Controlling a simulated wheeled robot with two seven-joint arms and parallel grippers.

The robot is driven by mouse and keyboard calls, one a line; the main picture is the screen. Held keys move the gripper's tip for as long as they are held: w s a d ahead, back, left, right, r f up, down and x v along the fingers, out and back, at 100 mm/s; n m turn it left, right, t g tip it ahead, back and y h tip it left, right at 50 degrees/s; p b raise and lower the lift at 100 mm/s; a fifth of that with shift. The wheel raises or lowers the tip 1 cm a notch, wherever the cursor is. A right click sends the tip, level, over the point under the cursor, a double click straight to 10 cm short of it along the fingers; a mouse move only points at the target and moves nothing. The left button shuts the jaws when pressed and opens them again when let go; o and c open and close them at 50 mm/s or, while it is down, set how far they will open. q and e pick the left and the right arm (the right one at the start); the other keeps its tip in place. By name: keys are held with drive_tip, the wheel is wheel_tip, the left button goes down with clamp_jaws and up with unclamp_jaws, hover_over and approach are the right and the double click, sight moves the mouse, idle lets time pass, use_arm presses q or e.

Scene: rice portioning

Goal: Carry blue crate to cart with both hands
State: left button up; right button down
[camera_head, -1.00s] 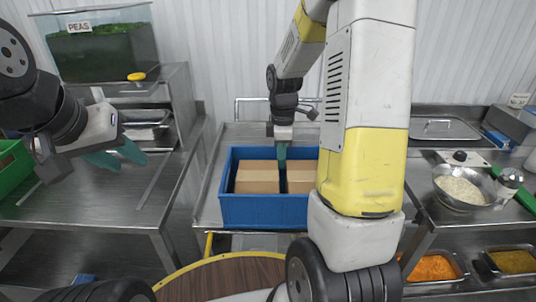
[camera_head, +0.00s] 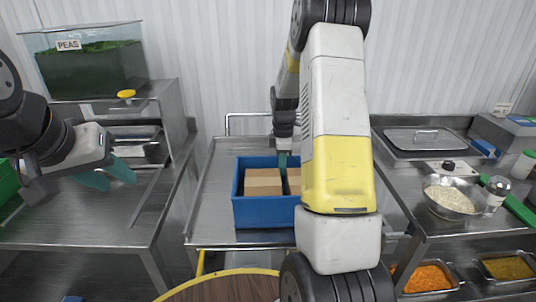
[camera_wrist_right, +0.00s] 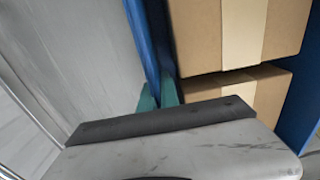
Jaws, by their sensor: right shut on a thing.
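The blue crate (camera_head: 262,213) sits on the steel cart top (camera_head: 211,200) in the middle of the head view, holding cardboard boxes (camera_head: 263,183). My right arm hides its right part. My right gripper (camera_head: 282,160) is at the crate's far side. In the right wrist view its teal fingers (camera_wrist_right: 159,97) are shut on the crate's blue wall (camera_wrist_right: 146,45), beside the boxes. My left gripper (camera_head: 112,180) is open and empty over the left steel table, well apart from the crate.
A rail (camera_head: 250,116) stands at the cart's back edge. The left table (camera_head: 110,215) holds a PEAS tank (camera_head: 90,68) on its shelf. The right counter holds a rice bowl (camera_head: 450,200) and a lidded pan (camera_head: 425,139). The cart top left of the crate is clear.

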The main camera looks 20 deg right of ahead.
drive_tip(key=shift+f, duration=0.1)
drive_tip(key=c, duration=2)
unclamp_jaws()
drive_tip(key=shift+f, duration=0.15)
drive_tip(key=shift+c, duration=0.2)
drive_tip(key=o, duration=0.4)
drive_tip(key=shift+o, duration=0.2)
wheel_tip(320, 180, up, 12)
drive_tip(key=shift+r, duration=0.15)
drive_tip(key=s+a+r+m+t, duration=0.1)
drive_tip(key=s+a+r+m, duration=0.25)
drive_tip(key=s, duration=0.25)
drive_tip(key=s+a+r+m+t+y, duration=0.1)
drive_tip(key=s+a+r+m+t, duration=0.15)
drive_tip(key=s+r, duration=0.25)
drive_tip(key=s+a+r+m+t, duration=0.1)
drive_tip(key=s+a+r+m, duration=0.25)
drive_tip(key=s, duration=0.25)
drive_tip(key=s+a+m+t+y, duration=0.1)
drive_tip(key=s+a+m, duration=0.1)
drive_tip(key=s+m, duration=0.3)
drive_tip(key=s, duration=0.3)
drive_tip(key=shift+s+a+f+t, duration=0.3)
drive_tip(key=shift+a+t, duration=0.05)
